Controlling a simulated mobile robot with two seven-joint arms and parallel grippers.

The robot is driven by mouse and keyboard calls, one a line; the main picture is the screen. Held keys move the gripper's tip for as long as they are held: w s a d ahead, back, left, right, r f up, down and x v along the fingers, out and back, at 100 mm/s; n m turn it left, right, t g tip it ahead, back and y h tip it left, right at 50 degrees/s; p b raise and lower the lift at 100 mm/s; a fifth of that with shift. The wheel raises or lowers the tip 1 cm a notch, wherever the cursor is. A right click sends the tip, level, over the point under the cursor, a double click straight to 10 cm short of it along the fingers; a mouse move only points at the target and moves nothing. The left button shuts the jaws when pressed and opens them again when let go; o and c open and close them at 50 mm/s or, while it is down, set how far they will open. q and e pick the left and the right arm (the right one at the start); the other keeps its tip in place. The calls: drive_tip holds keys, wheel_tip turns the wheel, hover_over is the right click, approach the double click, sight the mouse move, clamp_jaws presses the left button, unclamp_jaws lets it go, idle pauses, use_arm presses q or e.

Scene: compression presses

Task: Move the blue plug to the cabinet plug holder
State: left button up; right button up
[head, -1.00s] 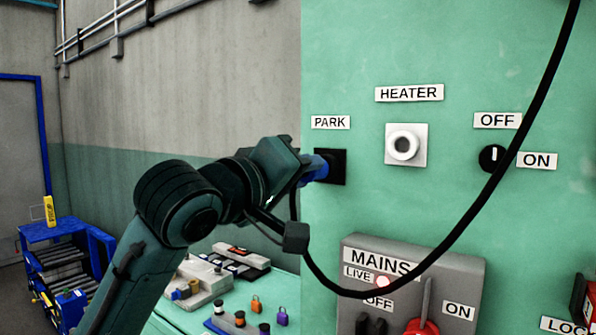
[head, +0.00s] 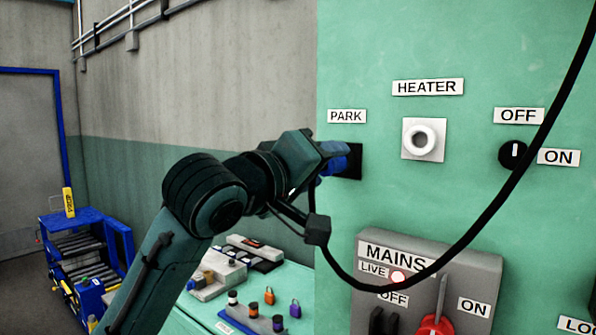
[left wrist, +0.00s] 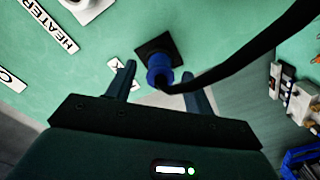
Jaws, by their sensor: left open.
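The blue plug (head: 340,160) sits in the black square holder (head: 354,172) under the PARK label, on the green cabinet face (head: 480,50). A black cable runs from the plug. My left gripper (head: 330,155) is open, directly in front of the plug and hiding part of it. The white round HEATER socket (head: 424,139) is to the right of the plug and empty. My right gripper is not in view.
The cable (head: 500,200) loops across the cabinet front. Below are the MAINS box (head: 430,268) with a red lever, and a black OFF/ON knob (head: 513,153) right of the socket. A green bench with padlocks (head: 295,299) and a blue cart (head: 85,250) lie at lower left.

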use_arm(q)
drive_tip(key=b+v, duration=0.3)
drive_tip(key=v, duration=1)
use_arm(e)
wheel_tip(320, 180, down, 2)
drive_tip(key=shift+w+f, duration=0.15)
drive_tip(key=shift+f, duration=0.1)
use_arm(q)
drive_tip(key=shift+s+a, duration=0.1)
